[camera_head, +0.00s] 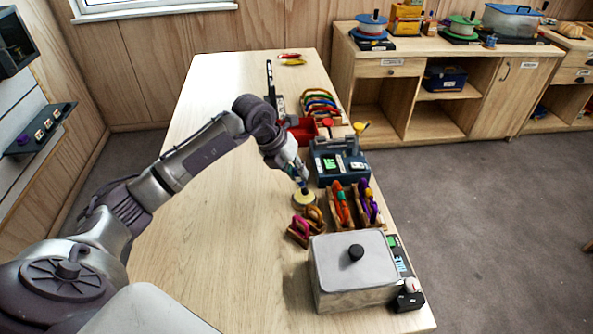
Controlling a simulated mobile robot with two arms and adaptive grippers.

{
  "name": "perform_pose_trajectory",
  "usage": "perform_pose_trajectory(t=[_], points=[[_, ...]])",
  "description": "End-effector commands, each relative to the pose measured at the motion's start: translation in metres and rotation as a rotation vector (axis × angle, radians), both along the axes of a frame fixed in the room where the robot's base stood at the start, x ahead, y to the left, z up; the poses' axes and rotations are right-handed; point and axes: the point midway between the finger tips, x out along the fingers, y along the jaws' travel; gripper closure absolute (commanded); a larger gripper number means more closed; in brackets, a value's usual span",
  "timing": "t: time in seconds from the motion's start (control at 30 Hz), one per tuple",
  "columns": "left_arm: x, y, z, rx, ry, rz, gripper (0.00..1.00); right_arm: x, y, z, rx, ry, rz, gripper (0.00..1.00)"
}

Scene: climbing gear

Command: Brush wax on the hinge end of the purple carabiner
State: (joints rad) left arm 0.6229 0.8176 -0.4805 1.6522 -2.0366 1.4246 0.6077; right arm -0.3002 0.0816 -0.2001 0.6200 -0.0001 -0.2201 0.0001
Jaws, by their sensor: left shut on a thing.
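The purple carabiner (374,203) stands in a wooden rack near the right edge of the table, beside a rack with an orange carabiner (340,204). Which end of it is the hinge end is too small to tell. My left gripper (297,176) reaches in from the left and is shut on a small thin thing, likely the brush. The lower end of that thing is at or just above a round pale-yellow tin (304,199), likely the wax. Contact cannot be made out. The gripper is to the left of the purple carabiner. My right gripper is not in view.
A lidded metal box (335,290) stands at the front right of the table. A small rack with pink and brown gear (300,229) is behind it. A blue-grey device (335,172) and a red item (302,131) stand farther back. The table's left half is clear.

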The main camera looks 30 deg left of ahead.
Motion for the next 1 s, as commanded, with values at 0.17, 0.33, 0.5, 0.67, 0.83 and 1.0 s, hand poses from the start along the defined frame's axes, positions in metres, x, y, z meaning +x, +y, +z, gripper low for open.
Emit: perform_pose_trajectory(t=[0.17, 0.33, 0.5, 0.67, 0.83, 1.0], points=[[-0.0001, 0.0002, -0.0029, 0.0, 0.0, 0.0, 1.0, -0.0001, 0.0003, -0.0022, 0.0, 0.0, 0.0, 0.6], [-0.0001, 0.0002, -0.005, 0.0, 0.0, 0.0, 1.0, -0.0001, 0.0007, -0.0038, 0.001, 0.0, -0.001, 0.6], [-0.0001, 0.0003, -0.0071, 0.0, 0.0, 0.0, 1.0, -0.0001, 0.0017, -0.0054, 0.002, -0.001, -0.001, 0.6], [-0.0001, 0.0002, -0.009, 0.0, 0.0, 0.0, 1.0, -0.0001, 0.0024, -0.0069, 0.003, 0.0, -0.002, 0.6], [-0.0001, 0.0002, -0.0098, 0.0, 0.0, 0.0, 1.0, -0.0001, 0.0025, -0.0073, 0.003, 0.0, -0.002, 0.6], [-0.0002, 0.0001, -0.01, 0.0, 0.001, 0.0, 1.0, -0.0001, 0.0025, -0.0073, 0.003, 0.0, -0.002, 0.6]])
